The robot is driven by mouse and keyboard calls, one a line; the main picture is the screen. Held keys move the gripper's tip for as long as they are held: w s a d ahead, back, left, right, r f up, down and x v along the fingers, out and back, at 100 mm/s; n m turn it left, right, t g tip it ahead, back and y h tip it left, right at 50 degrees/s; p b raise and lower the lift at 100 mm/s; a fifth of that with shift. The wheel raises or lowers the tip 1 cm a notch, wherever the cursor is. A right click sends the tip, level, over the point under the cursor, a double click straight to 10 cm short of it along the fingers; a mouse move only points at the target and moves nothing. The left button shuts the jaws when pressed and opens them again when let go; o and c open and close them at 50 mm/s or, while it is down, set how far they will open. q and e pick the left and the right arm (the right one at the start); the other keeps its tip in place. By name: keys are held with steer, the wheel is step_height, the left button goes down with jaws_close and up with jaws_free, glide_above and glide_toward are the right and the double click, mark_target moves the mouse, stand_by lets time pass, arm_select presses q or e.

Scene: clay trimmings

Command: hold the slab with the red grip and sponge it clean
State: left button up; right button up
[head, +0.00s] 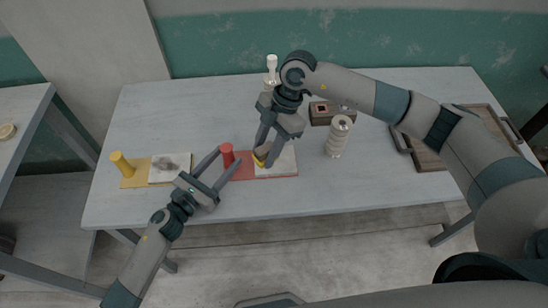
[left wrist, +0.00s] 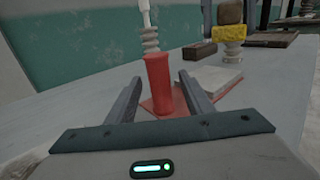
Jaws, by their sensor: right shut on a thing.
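The red board (head: 240,174) carries an upright red grip (head: 227,153) at its left and a pale slab (head: 285,163), partly hidden by my right gripper. My left gripper (head: 228,158) is open, its fingers on either side of the red grip; in the left wrist view the grip (left wrist: 158,82) stands between the fingertips, with no clear contact. My right gripper (head: 264,148) is shut on a yellow sponge (head: 258,162) with a brown top. In the left wrist view the sponge (left wrist: 229,33) appears raised above the slab (left wrist: 216,76). Any mark on the slab is hidden.
A yellow board (head: 133,181) with a yellow grip (head: 122,164) and a dark-smudged slab (head: 169,167) lies at left. A ribbed pale stack (head: 338,136), a brown box (head: 322,113) and a wooden tray (head: 428,158) stand right. The table's front middle is clear.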

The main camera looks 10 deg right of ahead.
arm_select(q)
steer(key=shift+s+a, duration=0.1)
steer(key=v, duration=1.1)
steer(key=shift+s+a, duration=0.25)
stand_by(0.4)
